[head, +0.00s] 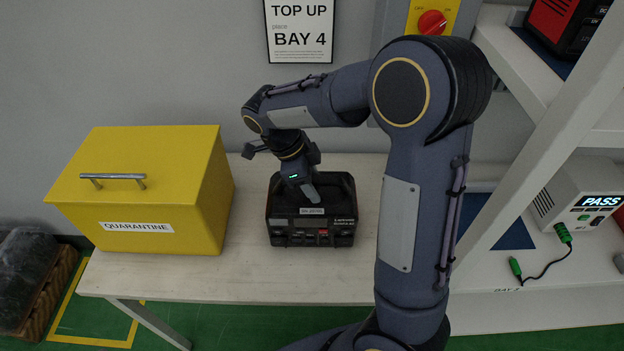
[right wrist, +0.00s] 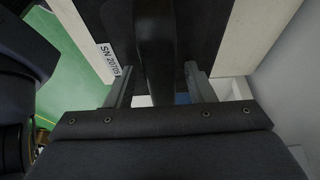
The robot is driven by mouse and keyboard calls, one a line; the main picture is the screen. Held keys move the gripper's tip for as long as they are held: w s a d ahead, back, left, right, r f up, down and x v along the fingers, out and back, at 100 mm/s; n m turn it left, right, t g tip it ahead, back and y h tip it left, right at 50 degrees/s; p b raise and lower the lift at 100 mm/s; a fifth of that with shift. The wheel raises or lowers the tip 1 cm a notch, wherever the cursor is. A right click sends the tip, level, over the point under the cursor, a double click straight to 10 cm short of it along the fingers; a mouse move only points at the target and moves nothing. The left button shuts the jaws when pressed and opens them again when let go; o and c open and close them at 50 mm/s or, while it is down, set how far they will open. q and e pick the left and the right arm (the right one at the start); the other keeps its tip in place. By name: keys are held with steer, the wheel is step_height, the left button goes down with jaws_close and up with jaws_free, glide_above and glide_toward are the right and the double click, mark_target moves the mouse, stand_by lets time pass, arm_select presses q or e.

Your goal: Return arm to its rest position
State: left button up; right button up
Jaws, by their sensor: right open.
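My right gripper (head: 306,190) reaches down over the black power station (head: 312,238) on the pale table. In the right wrist view, its two open fingers (right wrist: 158,80) stand on either side of the dark handle bar (right wrist: 154,45), with gaps visible. The unit's serial label (right wrist: 112,60) shows beside the handle, and the label also shows in the head view (head: 311,211). The power station sits upright on the table. The arm and gripper hide part of its top. My left gripper is not in view.
A yellow QUARANTINE box (head: 150,190) stands left of the power station. A shelf post (head: 540,150) rises at the right, near a white tester (head: 580,195) reading PASS with a green-plugged cable. A TOP UP BAY 4 sign (head: 299,30) hangs behind. Bare table (head: 200,275) lies in front.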

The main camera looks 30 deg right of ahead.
steer(key=v, duration=0.8)
steer(key=shift+d, duration=0.1)
steer(key=shift+s+d+r+n+y, duration=0.1)
steer(key=shift+s+d+n+y, duration=0.05)
steer(key=shift+s+n+y, duration=0.2)
steer(key=s+a+n+t+y, duration=0.1)
steer(key=s+n+t+y, duration=0.2)
steer(key=s+n, duration=0.6)
steer(key=s+a+n+t+y, duration=0.2)
steer(key=s+n+t+y, duration=0.2)
steer(key=s+n, duration=0.5)
steer(key=shift+s+a+f+n+t+p, duration=0.3)
steer(key=shift+f+n+t, duration=0.2)
steer(key=shift+n, duration=1.45)
